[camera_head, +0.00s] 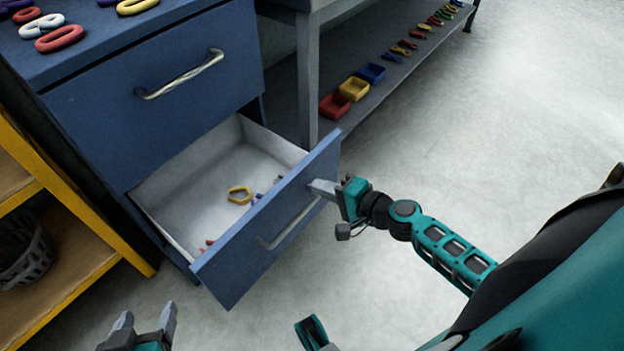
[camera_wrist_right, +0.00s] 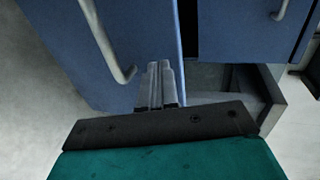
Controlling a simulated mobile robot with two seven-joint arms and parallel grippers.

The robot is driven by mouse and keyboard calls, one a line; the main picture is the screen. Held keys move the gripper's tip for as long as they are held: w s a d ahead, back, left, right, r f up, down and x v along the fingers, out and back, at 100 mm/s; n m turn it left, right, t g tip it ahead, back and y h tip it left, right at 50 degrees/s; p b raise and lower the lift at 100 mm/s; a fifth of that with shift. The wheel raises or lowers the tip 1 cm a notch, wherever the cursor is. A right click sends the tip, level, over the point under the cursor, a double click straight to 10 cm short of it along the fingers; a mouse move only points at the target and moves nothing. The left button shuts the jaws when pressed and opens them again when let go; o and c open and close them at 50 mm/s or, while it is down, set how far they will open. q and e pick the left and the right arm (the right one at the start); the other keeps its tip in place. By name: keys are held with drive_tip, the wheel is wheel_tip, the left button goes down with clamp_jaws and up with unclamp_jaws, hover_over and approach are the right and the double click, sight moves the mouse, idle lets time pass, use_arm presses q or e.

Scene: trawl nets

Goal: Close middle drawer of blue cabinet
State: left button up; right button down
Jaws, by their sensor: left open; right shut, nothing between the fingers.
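The blue cabinet (camera_head: 95,105) stands at the upper left with its middle drawer (camera_head: 265,235) pulled out. The drawer has a white inside, holding a yellow ring (camera_head: 239,195) and a few small red and blue pieces, and a metal handle (camera_head: 290,226) on its front. My right gripper (camera_head: 318,187) is shut and empty, at the right part of the drawer front near its top edge. In the right wrist view its fingers (camera_wrist_right: 160,82) lie against or just before the blue front, beside the handle (camera_wrist_right: 110,45); contact is unclear. My left gripper (camera_head: 145,318) is open and empty, low over the floor.
The drawer above (camera_head: 155,100) is shut. Colored rings (camera_head: 60,38) lie on the cabinet top. A grey shelf (camera_head: 395,80) with small bins and tools stands behind to the right. A yellow-framed rack (camera_head: 75,205) with a basket (camera_head: 25,250) stands at left. Floor at right is clear.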

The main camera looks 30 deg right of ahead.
sight(300, 176)
drive_tip(key=shift+w+a+r, duration=0.1)
drive_tip(key=shift+w+a, duration=0.25)
drive_tip(key=shift+w, duration=0.4)
drive_tip(key=shift+w+a, duration=0.3)
drive_tip(key=shift+w, duration=0.45)
use_arm(q)
drive_tip(key=shift+r, duration=0.3)
